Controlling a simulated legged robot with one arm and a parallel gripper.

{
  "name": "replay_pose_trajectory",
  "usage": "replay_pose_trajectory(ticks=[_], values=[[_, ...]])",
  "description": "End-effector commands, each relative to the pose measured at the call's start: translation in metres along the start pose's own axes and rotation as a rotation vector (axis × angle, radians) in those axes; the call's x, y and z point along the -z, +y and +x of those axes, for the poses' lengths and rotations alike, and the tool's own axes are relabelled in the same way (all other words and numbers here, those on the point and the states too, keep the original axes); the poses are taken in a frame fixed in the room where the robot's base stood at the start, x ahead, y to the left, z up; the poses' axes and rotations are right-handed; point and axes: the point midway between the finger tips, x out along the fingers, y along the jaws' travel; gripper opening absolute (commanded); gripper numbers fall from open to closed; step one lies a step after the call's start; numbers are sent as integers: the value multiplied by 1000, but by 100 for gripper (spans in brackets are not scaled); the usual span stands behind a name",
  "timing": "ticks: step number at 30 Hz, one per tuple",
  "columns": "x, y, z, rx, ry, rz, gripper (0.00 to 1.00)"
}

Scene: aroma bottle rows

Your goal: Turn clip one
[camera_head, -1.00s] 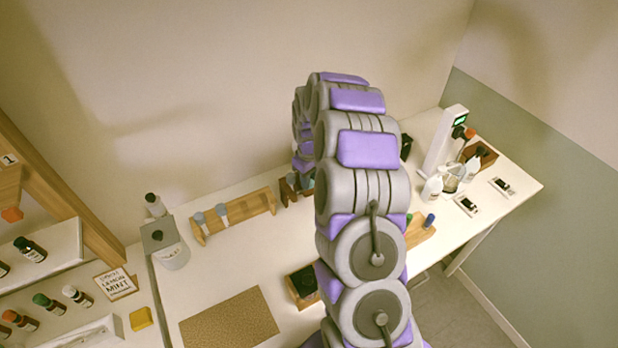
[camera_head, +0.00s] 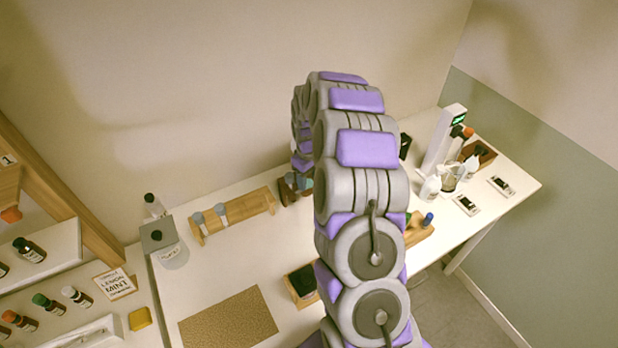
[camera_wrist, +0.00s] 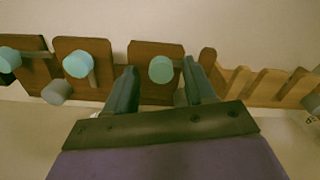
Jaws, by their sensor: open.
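In the wrist view, dark brown wooden holders stand in a row, each with a round teal knob on it: a left knob (camera_wrist: 8,60), a middle knob (camera_wrist: 78,64) and a right knob (camera_wrist: 161,69). I cannot tell which of them is clip one. My gripper (camera_wrist: 161,72) is open, with one dark finger on each side of the right knob in the picture. Whether the fingers touch it is not clear. In the head view, part of the dark holder row (camera_head: 288,192) shows beside my arm, which hides the rest and the gripper.
A light wooden rack (camera_head: 236,213) with grey-capped vials is left of the holders; it also shows in the wrist view (camera_wrist: 265,88). White bottles are at right.

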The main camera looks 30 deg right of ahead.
Motion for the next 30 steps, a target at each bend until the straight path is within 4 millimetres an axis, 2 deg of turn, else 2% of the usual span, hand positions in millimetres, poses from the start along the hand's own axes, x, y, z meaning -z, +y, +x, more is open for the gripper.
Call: replay_pose_trajectory(ticks=[5, 21, 24, 30], values=[[1, 0, -20, -1, 1, 0, 54], [2, 2, -136, -2, 4, 0, 54], [2, 2, -152, -1, 2, 1, 54], [2, 2, -168, 1, 0, 0, 54]])
